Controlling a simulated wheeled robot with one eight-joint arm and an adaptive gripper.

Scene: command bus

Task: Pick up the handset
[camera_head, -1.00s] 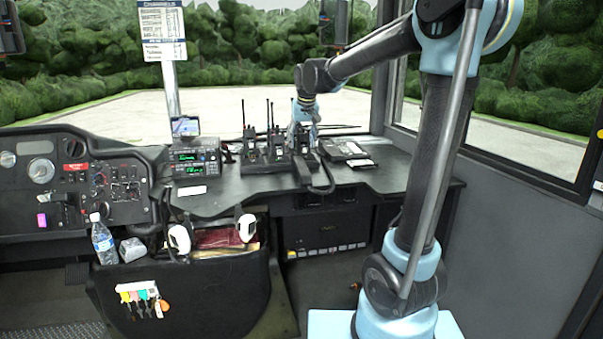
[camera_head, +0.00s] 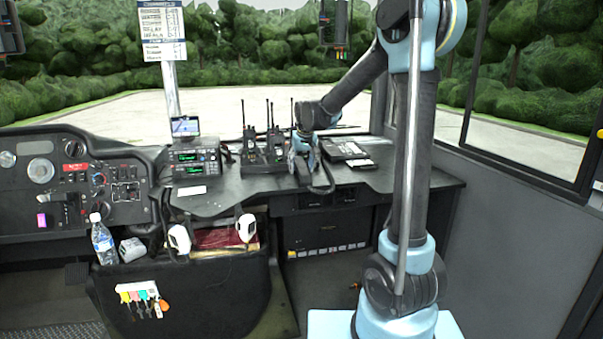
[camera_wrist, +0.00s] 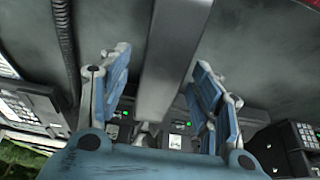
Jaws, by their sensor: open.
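The handset (camera_head: 303,176) is a dark, narrow bar on the front part of the black dashboard shelf, partly hidden by my gripper in the head view. My gripper (camera_head: 304,158) points down over it. In the wrist view the open gripper (camera_wrist: 160,78) has one blue-padded finger on each side of the grey bar of the handset (camera_wrist: 172,62). Gaps show between the bar and both fingers, so it is not clamped. I cannot tell how far the fingertips reach down beside it.
Upright radios with antennas (camera_head: 274,145) stand close to the left of and behind my gripper. A keypad device (camera_head: 346,151) lies to the right. A coiled cord (camera_wrist: 66,45) runs beside the handset. A radio unit with green displays (camera_head: 190,160) sits further left.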

